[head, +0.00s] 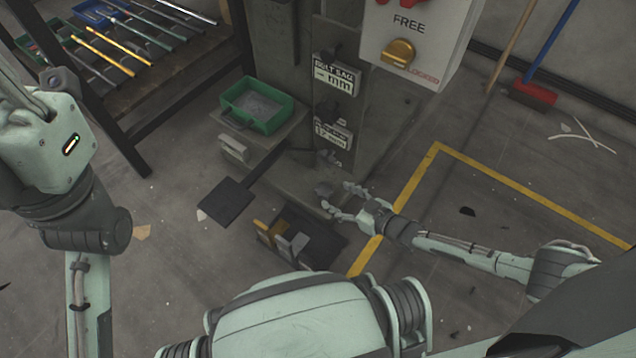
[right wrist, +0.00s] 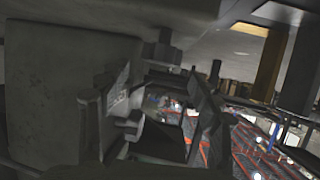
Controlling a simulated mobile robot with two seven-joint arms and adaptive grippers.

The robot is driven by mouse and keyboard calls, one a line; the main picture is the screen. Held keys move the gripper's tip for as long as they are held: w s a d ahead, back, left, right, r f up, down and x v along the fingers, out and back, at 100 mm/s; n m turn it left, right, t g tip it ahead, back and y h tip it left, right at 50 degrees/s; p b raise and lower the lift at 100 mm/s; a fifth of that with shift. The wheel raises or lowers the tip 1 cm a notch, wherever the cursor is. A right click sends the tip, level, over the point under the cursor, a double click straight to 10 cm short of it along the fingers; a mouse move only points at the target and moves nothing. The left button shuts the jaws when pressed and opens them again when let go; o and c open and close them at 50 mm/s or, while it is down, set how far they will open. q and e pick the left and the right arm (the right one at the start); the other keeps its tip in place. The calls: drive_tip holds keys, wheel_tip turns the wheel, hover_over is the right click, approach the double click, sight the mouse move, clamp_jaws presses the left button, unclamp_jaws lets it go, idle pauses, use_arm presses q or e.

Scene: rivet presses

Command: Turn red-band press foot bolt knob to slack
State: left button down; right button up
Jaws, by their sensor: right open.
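The press column (head: 285,40) stands at the top middle of the head view, with its foot low near the floor. No red band shows on it. A small dark knob-like part (head: 325,188) sits at the foot, partly hidden by my fingers; I cannot tell its turn position. My right gripper (head: 337,197) is open, with its fingers close beside that part; contact is unclear. In the right wrist view, dark metal parts (right wrist: 160,138) fill the middle, in shadow. My left arm shows at the left of the head view, but its gripper does not.
A control box (head: 415,40) marked FREE and LOCKED carries a yellow knob. A green tray (head: 282,122) sits on the press. A divided dark bin (head: 318,232) and a black pedal plate (head: 226,200) are on the floor nearby. A tool rack stands upper left; a broom (head: 533,92) leans upper right.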

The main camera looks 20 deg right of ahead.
sight(325, 189)
drive_tip(key=b+x, duration=0.2)
drive_tip(key=x, duration=0.3)
drive_tip(key=shift+w+a+f, duration=0.1)
drive_tip(key=shift+a+f, duration=0.05)
drive_tip(key=shift+w+a+f+b, duration=0.1)
drive_tip(key=shift+w+a+b, duration=0.25)
drive_tip(key=shift+w, duration=0.25)
drive_tip(key=c, duration=1.2)
drive_tip(key=shift+w+d+n+g+y, duration=0.15)
drive_tip(key=shift+n+g+y, duration=0.35)
drive_tip(key=shift+n+y, duration=0.45)
drive_tip(key=shift+n+g+y, duration=0.5)
drive_tip(key=shift+n+y, duration=0.15)
